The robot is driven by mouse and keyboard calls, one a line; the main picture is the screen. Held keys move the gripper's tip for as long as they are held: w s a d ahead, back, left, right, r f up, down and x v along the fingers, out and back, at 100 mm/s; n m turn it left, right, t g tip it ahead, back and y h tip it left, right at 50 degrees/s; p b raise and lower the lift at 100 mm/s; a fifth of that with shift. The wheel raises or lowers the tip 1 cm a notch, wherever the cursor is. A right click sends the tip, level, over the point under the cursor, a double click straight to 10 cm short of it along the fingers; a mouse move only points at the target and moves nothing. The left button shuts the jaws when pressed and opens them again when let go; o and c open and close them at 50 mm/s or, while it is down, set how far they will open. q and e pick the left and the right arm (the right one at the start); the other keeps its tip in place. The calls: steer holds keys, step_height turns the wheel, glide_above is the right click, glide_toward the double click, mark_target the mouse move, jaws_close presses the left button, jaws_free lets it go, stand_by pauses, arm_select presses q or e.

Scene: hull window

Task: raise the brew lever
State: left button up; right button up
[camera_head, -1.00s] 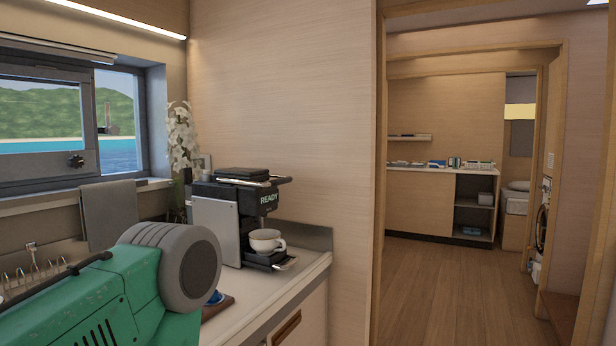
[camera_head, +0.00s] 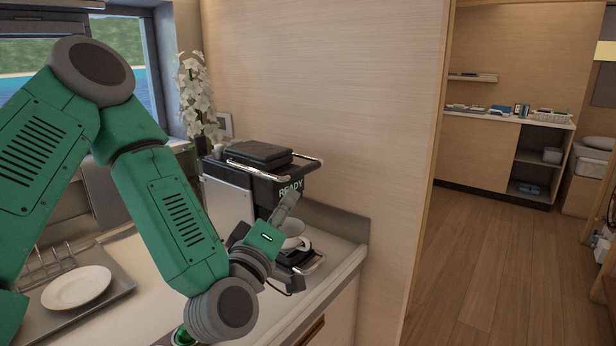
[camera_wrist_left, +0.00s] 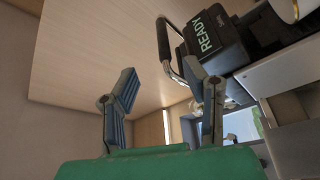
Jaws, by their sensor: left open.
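The coffee machine (camera_head: 228,200), black with a pale side panel and a READY display, stands on the counter against the wall. In the left wrist view the lever (camera_wrist_left: 164,42) shows a black grip on a bent chrome rod, beside the READY display. My left gripper (camera_head: 286,208) is in front of the machine, below the lever, partly covering the cup. Its fingers (camera_wrist_left: 165,92) are spread and empty in the left wrist view, apart from the lever. My right gripper is out of view.
A white cup (camera_head: 294,230) stands under the machine's front, partly hidden. White orchids (camera_head: 194,95) and a small frame stand behind it. A plate (camera_head: 77,287) sits in a tray at the left. The wooden floor (camera_head: 490,270) to the right is open.

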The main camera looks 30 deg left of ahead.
mark_target(303, 174)
arm_select(q)
steer(key=b+x, duration=0.1)
steer(key=x, duration=1)
steer(key=shift+w+a+r+b, duration=0.1)
steer(key=shift+a+b, duration=0.05)
steer(key=shift+b, duration=0.25)
steer(key=shift+w+a, duration=0.35)
steer(key=shift+w, duration=0.25)
steer(key=shift+w+a, duration=0.1)
steer(key=shift+a, duration=0.25)
steer(key=shift+d, duration=0.35)
jaws_close()
